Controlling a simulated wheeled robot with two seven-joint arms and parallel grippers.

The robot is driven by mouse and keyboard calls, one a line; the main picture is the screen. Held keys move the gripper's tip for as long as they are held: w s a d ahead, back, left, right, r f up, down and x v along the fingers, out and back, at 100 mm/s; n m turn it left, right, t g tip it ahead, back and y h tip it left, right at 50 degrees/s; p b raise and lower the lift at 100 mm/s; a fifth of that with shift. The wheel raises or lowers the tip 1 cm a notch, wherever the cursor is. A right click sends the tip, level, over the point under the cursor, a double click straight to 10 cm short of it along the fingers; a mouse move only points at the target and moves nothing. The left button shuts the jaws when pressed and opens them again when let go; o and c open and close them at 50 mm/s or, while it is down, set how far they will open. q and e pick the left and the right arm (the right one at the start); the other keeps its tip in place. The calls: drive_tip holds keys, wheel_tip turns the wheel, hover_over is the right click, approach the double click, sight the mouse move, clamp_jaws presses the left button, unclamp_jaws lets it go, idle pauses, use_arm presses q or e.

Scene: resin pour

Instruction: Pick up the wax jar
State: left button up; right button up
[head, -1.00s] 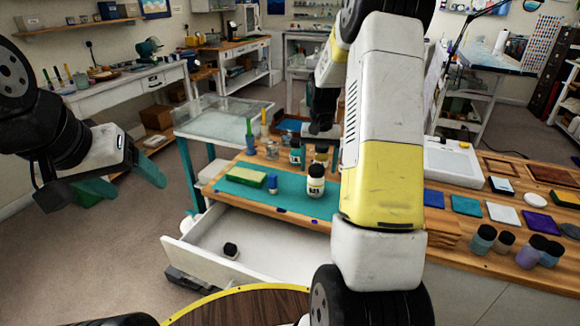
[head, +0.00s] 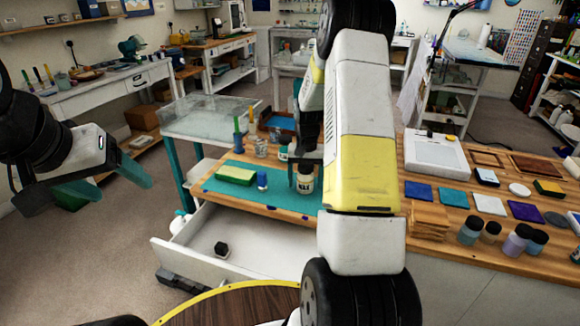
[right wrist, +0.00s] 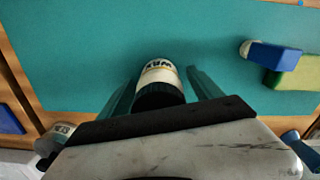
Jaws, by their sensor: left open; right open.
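The wax jar (head: 304,184) is a small white-labelled jar with a dark lid, standing upright on the teal mat (head: 217,187). My right gripper (head: 305,174) is around it from above, open, with a teal finger on either side. In the right wrist view the jar (right wrist: 160,75) shows between the two open fingers, its label reading WAX. I cannot tell whether either finger touches it. My right forearm hides the bench just right of the jar. My left gripper (head: 88,188) is open and empty, out over the floor at the left.
An open drawer (head: 190,250) below holds a small dark-lidded jar (head: 222,248). Colour tiles and bottles (head: 470,231) fill the right side.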

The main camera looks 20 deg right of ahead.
drive_tip(key=c, duration=1.6)
drive_tip(key=shift+r, duration=0.1)
